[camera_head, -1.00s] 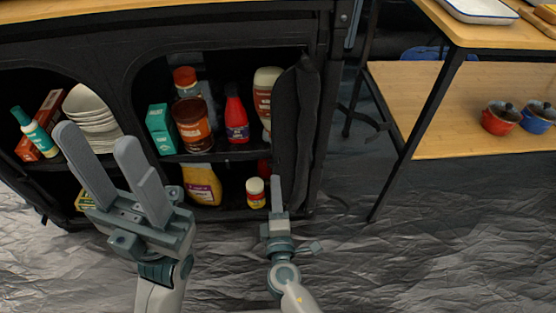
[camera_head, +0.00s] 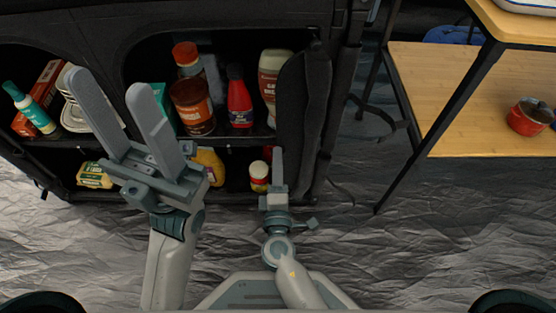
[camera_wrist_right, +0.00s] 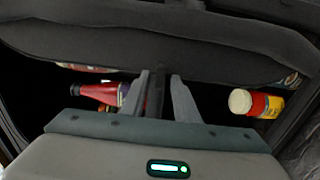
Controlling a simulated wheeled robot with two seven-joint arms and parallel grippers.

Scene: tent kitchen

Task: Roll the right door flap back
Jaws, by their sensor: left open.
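The right door flap (camera_head: 303,110) is a black fabric panel, bunched in a thick upright fold at the right side of the cupboard opening in the head view. In the right wrist view the dark flap (camera_wrist_right: 150,40) spans the top as a wide band. My right gripper (camera_head: 278,165) is at the flap's lower left edge. In the right wrist view its fingers (camera_wrist_right: 158,90) are close together with a narrow dark strip of fabric between them. My left gripper (camera_head: 108,100) is open and empty in front of the left part of the cupboard.
The black fabric cupboard holds a brown jar (camera_head: 192,107), a red bottle (camera_head: 239,105), a white-capped jar (camera_head: 259,177) and stacked bowls. A wooden shelf table (camera_head: 440,95) with a red pot (camera_head: 530,117) stands to the right. The crinkled grey floor is clear in front.

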